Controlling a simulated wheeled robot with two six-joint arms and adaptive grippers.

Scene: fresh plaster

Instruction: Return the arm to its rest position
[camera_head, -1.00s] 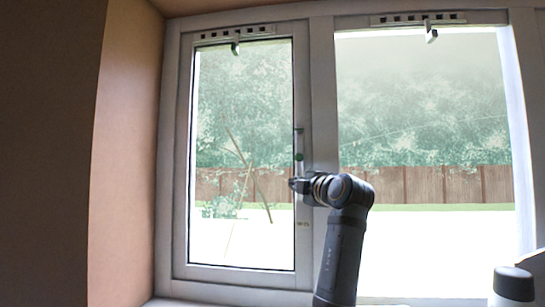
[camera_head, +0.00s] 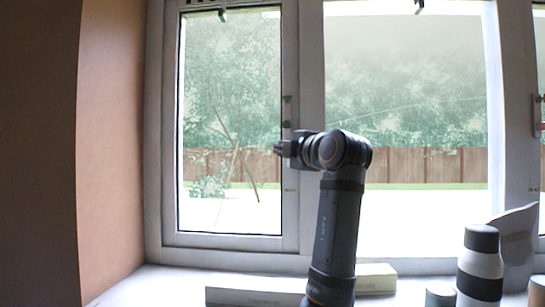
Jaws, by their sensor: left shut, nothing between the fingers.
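My left arm rises from the bottom middle of the head view, its dark forearm upright and bent left at the wrist. My left gripper (camera_head: 279,149) is shut and empty, pointing left in front of the window frame's middle post. A window handle (camera_head: 287,110) with a dark green part shows just above the gripper. The gripper overlaps the post in the picture; I cannot tell whether it touches it. My right gripper is not in view.
On the white sill (camera_head: 170,283) lie pale flat boxes (camera_head: 255,297), partly behind my arm. A black-and-white cylinder (camera_head: 480,268) stands at the right, with a smaller one (camera_head: 440,296) beside it. The left part of the sill is clear. A brown wall (camera_head: 110,150) bounds the left.

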